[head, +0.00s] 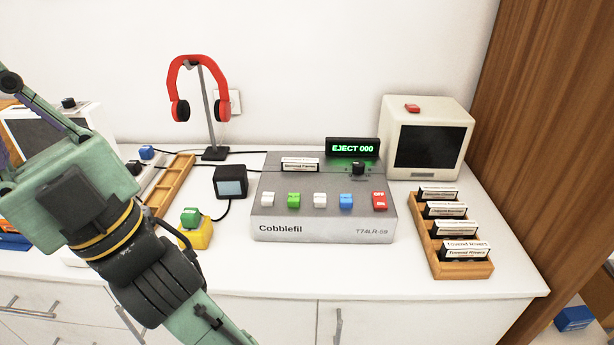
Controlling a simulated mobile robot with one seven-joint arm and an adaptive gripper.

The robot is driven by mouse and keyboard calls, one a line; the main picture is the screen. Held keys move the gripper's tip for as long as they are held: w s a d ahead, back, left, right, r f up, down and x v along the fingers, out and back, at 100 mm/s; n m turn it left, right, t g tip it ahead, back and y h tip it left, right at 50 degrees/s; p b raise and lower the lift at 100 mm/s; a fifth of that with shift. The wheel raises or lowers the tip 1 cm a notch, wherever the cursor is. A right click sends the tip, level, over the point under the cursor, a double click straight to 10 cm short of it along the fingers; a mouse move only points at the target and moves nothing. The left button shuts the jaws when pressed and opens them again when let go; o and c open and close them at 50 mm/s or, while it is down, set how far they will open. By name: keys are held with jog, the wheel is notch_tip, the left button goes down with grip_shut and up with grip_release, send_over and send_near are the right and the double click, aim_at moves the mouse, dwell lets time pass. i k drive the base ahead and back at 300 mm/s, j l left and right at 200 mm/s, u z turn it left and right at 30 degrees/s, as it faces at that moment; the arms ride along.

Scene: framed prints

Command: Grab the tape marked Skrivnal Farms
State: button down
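A tape (300,165) with a white label sits in the slot on top of the grey Cobblefil deck (322,229). Its label is small and seems to read "Skrivnal Farms", but I cannot be sure. The deck's green display reads EJECT 000. More tapes stand in a wooden rack (466,270) at the right; the front ones read "Townsd Rivers" or similar, and the back labels are too small to read. My green and black arm crosses the left side, away from the deck and rack. My gripper's fingertips are not visible.
Red headphones (198,88) hang on a stand behind. A small monitor (428,138) is at the back right. A small dark cube (230,182), a yellow box with a green button (195,230) and an empty wooden rack (172,183) are left of the deck. The counter's front strip is clear.

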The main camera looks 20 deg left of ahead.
aim_at(289, 164)
jog(key=u, duration=0.75)
jog(key=l+u, duration=0.25)
jog(key=u, duration=0.15)
jog(key=l+u, duration=0.55)
jog(key=u, duration=0.2)
jog(key=l+u, duration=0.15)
jog(key=l, duration=0.25)
jog(key=k+l+u, duration=0.15)
jog(key=l, duration=0.25)
jog(key=k+l+u, duration=0.15)
jog(key=l, duration=0.5)
jog(key=k+l, duration=0.15)
jog(key=l, duration=0.15)
